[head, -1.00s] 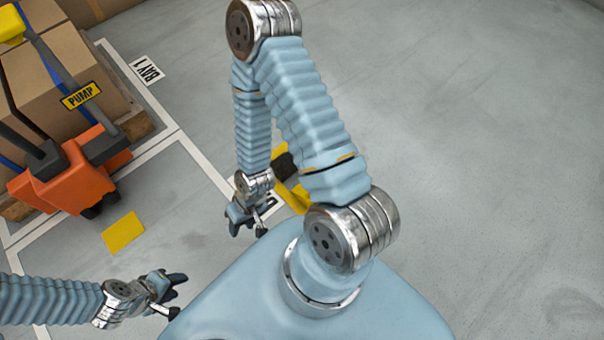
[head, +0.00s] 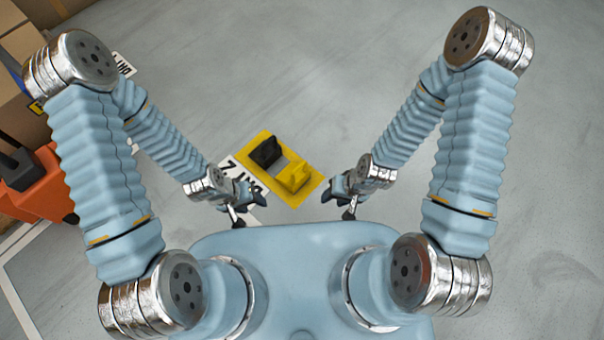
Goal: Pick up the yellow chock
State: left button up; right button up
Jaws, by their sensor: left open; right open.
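The yellow chock (head: 293,177) sits on a yellow-bordered floor mat (head: 266,137), near the mat's lower right part. A black chock (head: 266,152) is on the same mat, up and to the left of it. My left gripper (head: 247,211) is open and empty, to the lower left of the mat. My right gripper (head: 337,202) is open and empty, to the right of the yellow chock and apart from it.
An orange pump truck (head: 38,185) and stacked cardboard boxes (head: 22,45) stand at the left edge. A white floor label (head: 228,166) lies left of the mat, partly hidden by my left arm. The grey floor beyond the mat is clear.

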aim_at(292, 169)
jog(key=k+j+z, duration=0.1)
jog(key=j+z, duration=0.25)
jog(key=k+j+z, duration=0.1)
jog(key=j+z, duration=0.3)
jog(key=k+j+z, duration=0.15)
jog(key=z, duration=0.2)
jog(key=k+j+z, duration=0.2)
jog(key=z, duration=0.2)
jog(key=j, duration=0.1)
